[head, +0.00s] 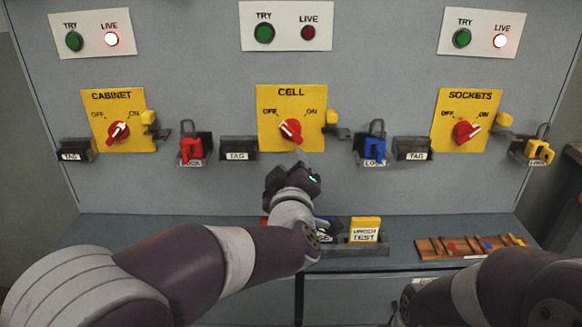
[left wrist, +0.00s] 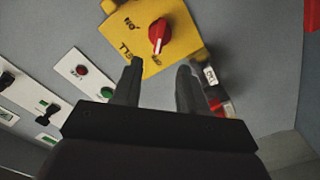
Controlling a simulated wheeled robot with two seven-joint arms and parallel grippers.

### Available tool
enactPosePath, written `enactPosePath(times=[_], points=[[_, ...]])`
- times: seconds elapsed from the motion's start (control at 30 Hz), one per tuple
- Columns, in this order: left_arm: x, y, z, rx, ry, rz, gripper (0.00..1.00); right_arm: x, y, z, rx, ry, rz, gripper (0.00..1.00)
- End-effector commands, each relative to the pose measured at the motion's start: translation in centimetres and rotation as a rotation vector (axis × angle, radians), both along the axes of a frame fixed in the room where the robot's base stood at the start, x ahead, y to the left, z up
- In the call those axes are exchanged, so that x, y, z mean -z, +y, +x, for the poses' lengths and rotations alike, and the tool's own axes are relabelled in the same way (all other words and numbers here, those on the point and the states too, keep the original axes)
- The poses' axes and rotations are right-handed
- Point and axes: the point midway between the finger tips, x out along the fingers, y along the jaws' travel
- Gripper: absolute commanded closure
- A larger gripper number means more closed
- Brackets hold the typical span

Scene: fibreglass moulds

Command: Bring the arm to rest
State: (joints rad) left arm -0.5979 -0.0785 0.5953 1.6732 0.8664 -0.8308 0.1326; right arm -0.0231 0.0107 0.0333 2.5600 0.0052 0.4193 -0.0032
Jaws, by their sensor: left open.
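My left arm reaches up from the lower left in the head view. Its gripper (head: 299,160) is just below the yellow CELL panel (head: 268,95), its fingers mostly hidden by my own wrist. In the left wrist view the gripper (left wrist: 160,70) is open, with nothing between its two dark fingers. The CELL panel and its red knob (left wrist: 158,36) lie beyond the fingertips. In the head view the CELL knob (head: 291,131) slants towards OFF. My right arm shows at the lower right, but its gripper does not show.
The CABINET knob (head: 119,131) and SOCKETS knob (head: 466,132) slant towards ON. Red (head: 191,149), blue (head: 374,149) and yellow (head: 540,150) padlocks sit on wall holders. A ledge below bears a yellow card (head: 365,228) and a wooden rack (head: 470,247).

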Motion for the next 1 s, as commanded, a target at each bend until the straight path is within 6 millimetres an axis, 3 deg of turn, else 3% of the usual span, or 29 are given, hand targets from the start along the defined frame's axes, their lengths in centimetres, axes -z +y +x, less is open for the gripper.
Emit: enactPosePath(times=[0.13, 0.47, 0.57, 0.63, 0.7, 0.8, 0.9, 1.0], points=[[-0.1, 0.0, -1.2, 0.0, -0.001, 0.0, 0.57, -0.1, 0.0, 0.0, 0.0, 0.0, 0.0, 0.32], [0.6, -0.5, -1.3, 0.025, 0.026, 0.014, 0.57, -0.1, 0.0, 0.0, 0.0, 0.0, 0.0, 0.32], [4.3, -3.1, -2.4, 0.184, 0.16, 0.119, 0.57, -0.1, 0.0, 0.0, 0.0, 0.0, 0.0, 0.32], [9.2, -4.5, -5.1, 0.365, 0.335, 0.278, 0.57, -0.1, 0.0, 0.0, 0.0, 0.0, 0.0, 0.32], [14.7, -2.5, -8.6, 0.511, 0.552, 0.447, 0.57, -0.1, 0.0, 0.0, 0.0, 0.0, 0.0, 0.32], [19.7, 2.0, -13.3, 0.625, 0.805, 0.604, 0.57, -0.1, 0.0, 0.0, 0.0, 0.0, 0.0, 0.32], [22.6, 6.6, -17.5, 0.683, 1.006, 0.694, 0.57, -0.1, 0.0, 0.0, 0.0, 0.0, 0.0, 0.32], [24.3, 10.8, -21.3, 0.713, 1.177, 0.743, 0.57, -0.1, 0.0, 0.0, 0.0, 0.0, 0.0, 0.32]])
